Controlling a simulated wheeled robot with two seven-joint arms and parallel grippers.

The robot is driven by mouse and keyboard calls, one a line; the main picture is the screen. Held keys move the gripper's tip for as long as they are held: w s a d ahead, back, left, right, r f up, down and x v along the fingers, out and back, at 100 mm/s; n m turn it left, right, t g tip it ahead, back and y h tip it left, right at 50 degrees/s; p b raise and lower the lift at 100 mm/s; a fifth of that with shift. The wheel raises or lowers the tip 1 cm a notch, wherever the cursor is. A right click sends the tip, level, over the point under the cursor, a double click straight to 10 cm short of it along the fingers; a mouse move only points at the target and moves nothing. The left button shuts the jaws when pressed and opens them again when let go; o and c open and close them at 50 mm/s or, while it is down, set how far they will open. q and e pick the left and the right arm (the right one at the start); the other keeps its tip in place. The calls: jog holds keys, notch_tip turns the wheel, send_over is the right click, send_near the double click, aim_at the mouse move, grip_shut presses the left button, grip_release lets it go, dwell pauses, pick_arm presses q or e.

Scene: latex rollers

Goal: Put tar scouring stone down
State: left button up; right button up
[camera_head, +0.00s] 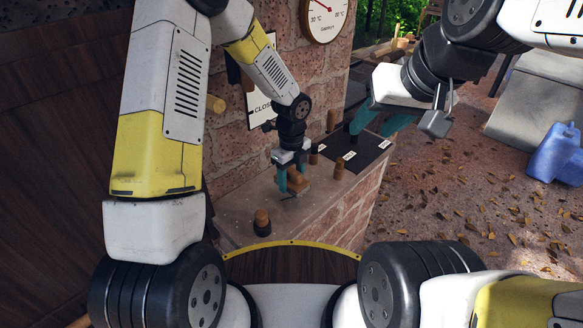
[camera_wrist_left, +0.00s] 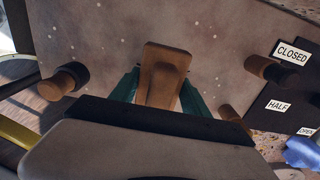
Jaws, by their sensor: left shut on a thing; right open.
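My left gripper (camera_head: 284,182) is shut on a brown block, the tar scouring stone (camera_head: 299,183), low over the stone-topped counter (camera_head: 235,206). In the left wrist view the stone (camera_wrist_left: 163,72) stands out between the teal fingers (camera_wrist_left: 160,92). I cannot tell whether it touches the counter top. My right gripper (camera_head: 382,120) is open and empty, above the far right end of the counter, near the black labelled board (camera_head: 372,152).
A brown-and-black roller (camera_head: 262,221) stands near the counter's front. Others (camera_head: 339,168) (camera_head: 314,155) stand by the board, which carries CLOSED, HALF and OPEN labels in the left wrist view. A brick wall (camera_head: 230,145) borders the left. Bare counter lies around the stone.

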aim_at(290, 189)
pick_arm(q)
jog(key=shift+f, duration=1.7)
jog(key=shift+f, duration=0.1)
jog(key=o, duration=1.4)
jog(key=shift+s+f, duration=0.1)
jog(key=shift+o, duration=0.3)
jog(key=shift+s+a+f, duration=0.15)
jog(key=shift+s+a, duration=0.05)
jog(key=r, duration=1.2)
jog(key=shift+w+d+r, duration=0.2)
jog(key=shift+r, duration=0.2)
